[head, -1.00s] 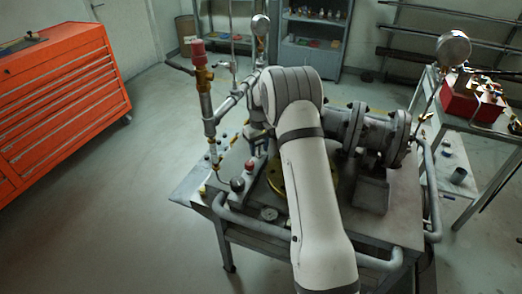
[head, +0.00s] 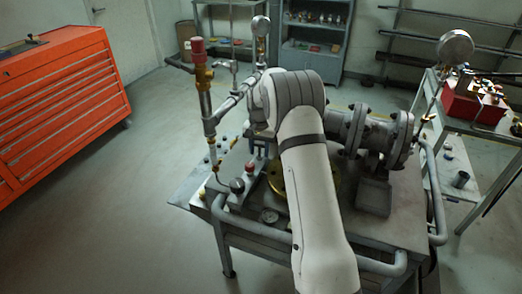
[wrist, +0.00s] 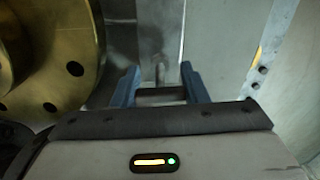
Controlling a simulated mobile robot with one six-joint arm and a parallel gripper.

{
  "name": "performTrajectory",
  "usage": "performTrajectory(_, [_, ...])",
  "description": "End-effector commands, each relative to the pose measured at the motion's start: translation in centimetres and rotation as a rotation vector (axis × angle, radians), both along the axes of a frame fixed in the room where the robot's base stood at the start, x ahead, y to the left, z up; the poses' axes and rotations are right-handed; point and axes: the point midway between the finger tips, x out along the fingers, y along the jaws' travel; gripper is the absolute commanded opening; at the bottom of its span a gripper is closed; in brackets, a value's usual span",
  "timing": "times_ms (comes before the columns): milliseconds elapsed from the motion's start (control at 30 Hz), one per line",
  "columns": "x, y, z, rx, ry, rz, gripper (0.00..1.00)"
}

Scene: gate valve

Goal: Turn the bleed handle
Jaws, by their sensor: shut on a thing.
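In the wrist view my gripper (wrist: 160,75) shows two dark blue fingers standing apart, one on each side of a small grey upright piece (wrist: 160,73). The fingers are shut on this piece, which I take to be the bleed handle; its shape is mostly hidden and dim. A large brass flange (wrist: 60,60) with bolt holes is close at the left of the wrist view.
A vertical pipe with a red-capped brass fitting (head: 198,50) stands left of my arm. Grey flanged pipework (head: 378,135) and a round gauge (head: 455,47) are at the right. A side table (head: 490,120) holds red boxes. Open floor lies left, beside an orange cabinet (head: 60,105).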

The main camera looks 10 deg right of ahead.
Motion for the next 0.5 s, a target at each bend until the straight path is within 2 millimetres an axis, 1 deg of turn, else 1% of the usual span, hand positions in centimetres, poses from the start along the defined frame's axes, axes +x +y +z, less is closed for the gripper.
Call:
performTrajectory(200, [0.01, -0.09, 0.05, -0.001, 0.0, -0.079, 0.17])
performTrajectory(500, [0.01, -0.11, 0.07, -0.002, -0.001, -0.11, 0.17])
